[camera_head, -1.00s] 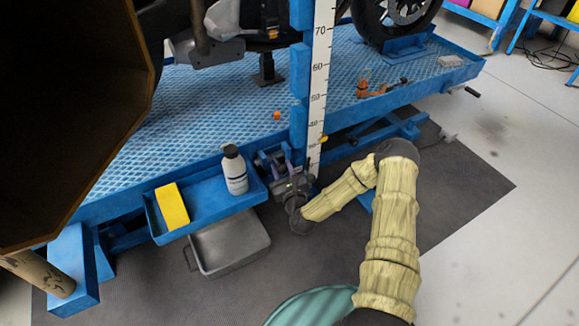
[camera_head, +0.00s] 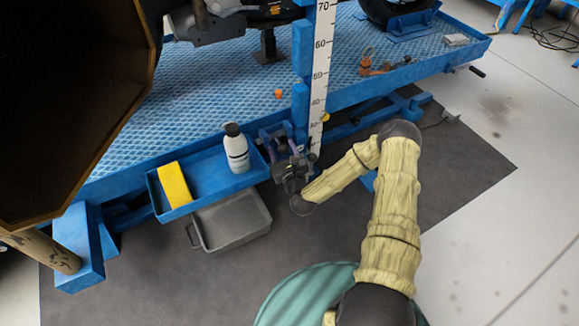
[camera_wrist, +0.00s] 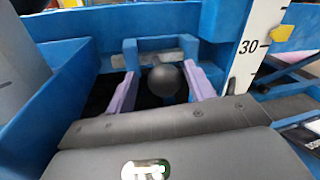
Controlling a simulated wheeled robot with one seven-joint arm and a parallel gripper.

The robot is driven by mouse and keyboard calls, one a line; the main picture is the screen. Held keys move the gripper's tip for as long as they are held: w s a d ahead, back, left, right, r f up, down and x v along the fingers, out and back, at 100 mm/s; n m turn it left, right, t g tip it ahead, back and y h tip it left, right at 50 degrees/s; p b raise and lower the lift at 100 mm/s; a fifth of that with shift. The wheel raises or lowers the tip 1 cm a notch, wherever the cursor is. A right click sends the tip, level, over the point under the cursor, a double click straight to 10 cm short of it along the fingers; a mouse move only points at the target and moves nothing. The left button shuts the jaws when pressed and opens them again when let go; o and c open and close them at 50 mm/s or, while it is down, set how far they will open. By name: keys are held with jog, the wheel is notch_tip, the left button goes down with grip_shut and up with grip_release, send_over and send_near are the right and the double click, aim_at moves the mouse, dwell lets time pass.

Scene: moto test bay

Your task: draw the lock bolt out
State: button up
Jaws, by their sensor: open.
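A round black knob (camera_wrist: 165,80), which appears to be the lock bolt's handle, sits in front of a blue bracket (camera_wrist: 160,43) in the wrist view. My gripper (camera_wrist: 161,88) is open, with one lilac finger on each side of the knob and a visible gap on both sides. The bolt's shaft is hidden behind the knob. In the head view my gripper (camera_head: 284,146) is at the blue bracket on the lift's near side, beside the scale post. The knob is too small to make out there.
A white measuring scale (camera_head: 320,75) stands close right of my gripper. Left of it is a blue tray (camera_head: 209,191) with a white bottle (camera_head: 236,152) and a yellow sponge (camera_head: 174,184). A grey pan (camera_head: 230,222) lies below. The dark floor mat (camera_head: 465,165) is clear at right.

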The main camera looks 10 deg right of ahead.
jog(key=s+d+p, duration=0.2)
jog(key=s+p, duration=0.4)
jog(key=s, duration=1.1)
jog(key=shift+w, duration=0.1)
